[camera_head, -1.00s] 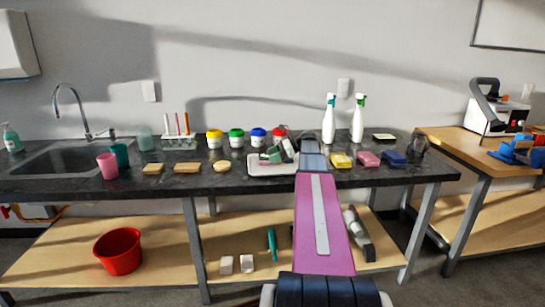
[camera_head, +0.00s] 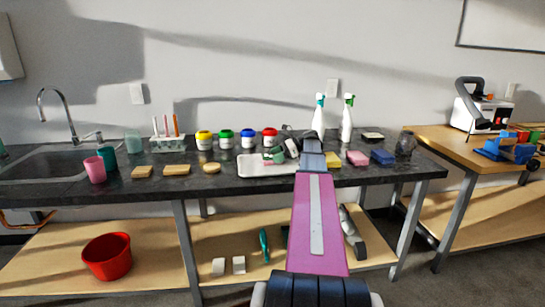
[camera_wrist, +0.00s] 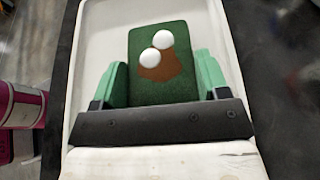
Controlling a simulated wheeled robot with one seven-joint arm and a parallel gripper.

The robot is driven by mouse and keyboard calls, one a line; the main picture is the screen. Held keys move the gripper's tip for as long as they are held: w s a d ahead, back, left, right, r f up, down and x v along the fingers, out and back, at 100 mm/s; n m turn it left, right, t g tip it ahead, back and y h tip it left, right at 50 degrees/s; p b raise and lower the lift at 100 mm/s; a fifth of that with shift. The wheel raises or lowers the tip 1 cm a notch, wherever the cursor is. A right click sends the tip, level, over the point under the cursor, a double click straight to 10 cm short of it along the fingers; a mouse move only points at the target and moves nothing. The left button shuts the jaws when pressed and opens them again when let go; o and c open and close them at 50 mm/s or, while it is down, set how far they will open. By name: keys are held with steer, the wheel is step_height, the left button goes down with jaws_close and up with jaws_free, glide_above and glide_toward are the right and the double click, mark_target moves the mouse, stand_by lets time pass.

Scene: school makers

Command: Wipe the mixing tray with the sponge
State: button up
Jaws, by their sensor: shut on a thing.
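The white mixing tray (camera_head: 249,169) lies on the dark counter; its pale floor and raised rim fill much of the wrist view (camera_wrist: 216,32). My gripper (camera_head: 274,157) is over the tray's right part. In the wrist view, its green fingers (camera_wrist: 162,72) are shut on a dark green sponge (camera_wrist: 150,95), one finger at each side. The sponge's face shows a brown patch and two white round spots. The sponge is over the tray floor; I cannot tell whether it touches. My arm hides the tray's right end in the head view.
Several paint jars (camera_head: 226,139) and two spray bottles (camera_head: 347,120) stand behind. Tan sponges (camera_head: 176,170) lie left; a pink block (camera_head: 358,158) and a blue block (camera_head: 382,157) lie right. A pink cup (camera_head: 95,169) stands near the sink. A red bucket (camera_head: 107,257) is on the lower shelf.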

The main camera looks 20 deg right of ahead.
mark_target(263, 156)
steer(key=shift+s+d, duration=0.2)
steer(key=shift+d, duration=0.45)
steer(key=shift+s+d, duration=0.15)
steer(key=shift+d, duration=0.5)
steer(key=shift+w+a, duration=0.4)
steer(key=shift+a, duration=1.05)
steer(key=shift+w+a, duration=0.35)
steer(key=shift+a, duration=1.1)
steer(key=shift+w+a, duration=0.4)
steer(key=shift+a, duration=1.05)
steer(key=shift+s+d, duration=0.4)
steer(key=shift+d, duration=1.05)
steer(key=shift+s+d, duration=0.35)
steer(key=shift+d, duration=1.15)
steer(key=shift+s+d, duration=0.4)
steer(key=shift+d, duration=1.05)
steer(key=shift+r, duration=3.5)
